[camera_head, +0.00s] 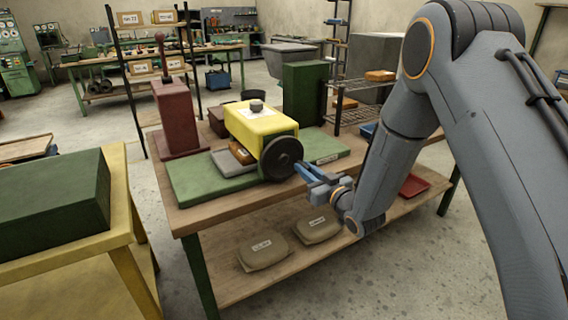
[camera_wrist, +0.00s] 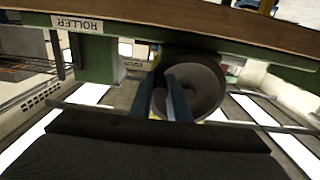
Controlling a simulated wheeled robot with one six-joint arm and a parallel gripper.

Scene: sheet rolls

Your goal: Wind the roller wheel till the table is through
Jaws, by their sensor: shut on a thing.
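The roller wheel (camera_head: 281,158) is a dark disc on the front end of a yellow machine body (camera_head: 262,122). The machine stands on a green base (camera_head: 203,182) on a wooden workbench. My gripper (camera_head: 302,170) reaches in from the right, with its blue fingers at the wheel's right side. In the wrist view the picture is upside down. There the fingers (camera_wrist: 163,92) are shut at the edge of the wheel (camera_wrist: 203,88), and the exact gripped part is hidden between them. A label reading ROLLER (camera_wrist: 77,24) is on the green base. No sheet or moving table is clearly seen.
A dark red block with a knob (camera_head: 175,118) stands on the bench at left, a green box (camera_head: 304,92) behind. A green block on a yellow table (camera_head: 118,225) is near left. Sacks (camera_head: 264,250) and a red tray (camera_head: 413,186) lie on the lower shelf.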

